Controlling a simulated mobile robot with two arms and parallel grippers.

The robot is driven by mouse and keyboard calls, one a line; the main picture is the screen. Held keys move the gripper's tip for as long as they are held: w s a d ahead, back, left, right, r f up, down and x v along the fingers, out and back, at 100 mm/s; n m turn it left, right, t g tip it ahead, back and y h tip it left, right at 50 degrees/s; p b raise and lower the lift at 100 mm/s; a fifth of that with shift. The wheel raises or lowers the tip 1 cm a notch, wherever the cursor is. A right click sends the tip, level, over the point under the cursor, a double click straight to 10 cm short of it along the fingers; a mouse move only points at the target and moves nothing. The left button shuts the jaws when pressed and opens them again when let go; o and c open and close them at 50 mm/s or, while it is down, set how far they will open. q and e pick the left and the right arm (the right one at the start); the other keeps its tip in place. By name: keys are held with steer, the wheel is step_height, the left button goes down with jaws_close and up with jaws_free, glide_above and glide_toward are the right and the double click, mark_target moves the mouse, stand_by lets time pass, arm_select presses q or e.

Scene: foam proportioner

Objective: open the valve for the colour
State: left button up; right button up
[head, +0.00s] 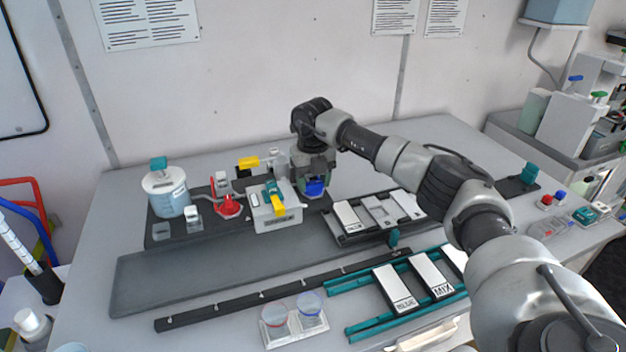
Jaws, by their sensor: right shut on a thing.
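My right arm reaches in from the lower right, and its right gripper (315,184) points down at the back middle of the table. It is shut on a blue part (315,189), which looks like a valve handle; the gripper hides much of it. To the left, a grey box (277,222) carries a yellow and teal lever (277,200). A yellow handle (249,162) stands behind the box. A red handle (228,206) sits left of the box. A tank with blue liquid and a teal cap (170,198) stands at far left. My left gripper is out of view.
Two clear cups (275,317), one red-rimmed and one blue-rimmed (311,308), stand at the front. Labelled white blocks (396,288) lie on teal rails. A black rack (347,218) with white blocks lies under my forearm. The dark mat (190,268) is clear.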

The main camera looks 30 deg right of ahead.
mark_target(313, 183)
steer(key=shift+w+d+r, duration=0.1)
steer(key=shift+r, duration=0.1)
steer(key=o, duration=0.9)
steer(key=shift+f, duration=0.15)
steer(key=shift+o, duration=0.2)
step_height(313, 183, up, 11)
steer(key=b, duration=0.2)
steer(key=shift+b, duration=0.35)
steer(key=shift+f, duration=0.15)
